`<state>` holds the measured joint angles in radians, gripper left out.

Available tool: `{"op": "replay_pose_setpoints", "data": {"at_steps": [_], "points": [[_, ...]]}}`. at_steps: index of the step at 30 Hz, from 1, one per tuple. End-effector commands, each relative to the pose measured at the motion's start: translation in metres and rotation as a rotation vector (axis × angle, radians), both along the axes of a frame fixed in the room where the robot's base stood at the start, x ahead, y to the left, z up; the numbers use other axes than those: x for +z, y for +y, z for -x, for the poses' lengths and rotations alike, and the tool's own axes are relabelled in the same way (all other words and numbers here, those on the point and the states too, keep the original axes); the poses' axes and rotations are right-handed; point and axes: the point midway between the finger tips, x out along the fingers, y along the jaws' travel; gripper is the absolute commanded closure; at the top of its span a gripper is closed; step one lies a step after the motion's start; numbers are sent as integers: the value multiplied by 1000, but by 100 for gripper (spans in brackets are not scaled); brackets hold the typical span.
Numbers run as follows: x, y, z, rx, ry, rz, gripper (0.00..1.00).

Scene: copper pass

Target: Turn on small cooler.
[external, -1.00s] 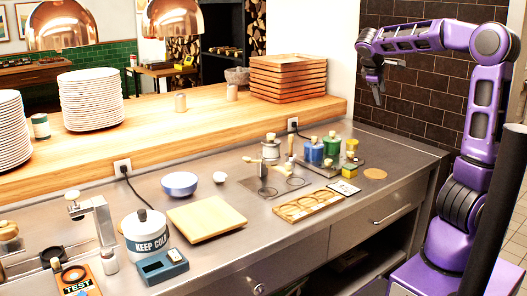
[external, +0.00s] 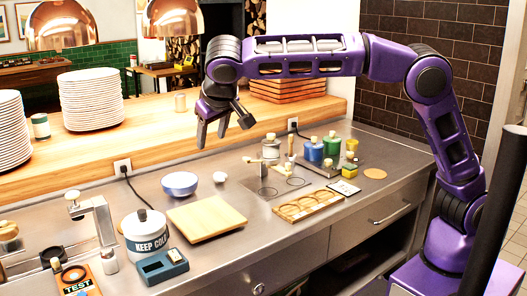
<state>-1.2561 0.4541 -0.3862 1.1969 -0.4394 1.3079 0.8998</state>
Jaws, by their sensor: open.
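The small cooler is a white and dark round tub labelled "KEEP COLD" (external: 147,238), with a knobbed lid, standing on the steel counter at the lower left. A blue-grey box (external: 162,266) with a dark recess and a small light knob sits in front of it; I cannot tell whether it is the cooler's switch. My gripper (external: 216,143) is open and empty, pointing down above the counter, well to the right of and higher than the cooler.
A wooden board (external: 206,221) lies right of the cooler. A black cord (external: 133,190) runs behind the cooler.

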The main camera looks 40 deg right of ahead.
Motion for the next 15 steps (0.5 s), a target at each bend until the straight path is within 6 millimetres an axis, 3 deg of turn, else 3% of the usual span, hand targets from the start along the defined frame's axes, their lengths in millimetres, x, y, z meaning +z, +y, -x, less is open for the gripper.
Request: {"op": "replay_pose_setpoints", "data": {"at_steps": [1, 3, 6, 10, 15], "points": [[-20, 36, 19, 1, 37, -50, 45], [-42, 74, 45, -9, 92, -116, 45], [-63, 108, 75, -30, 159, -182, 45], [-75, 127, 93, -48, 203, -219, 45], [-92, 129, 90, -52, 209, -223, 45]]}}
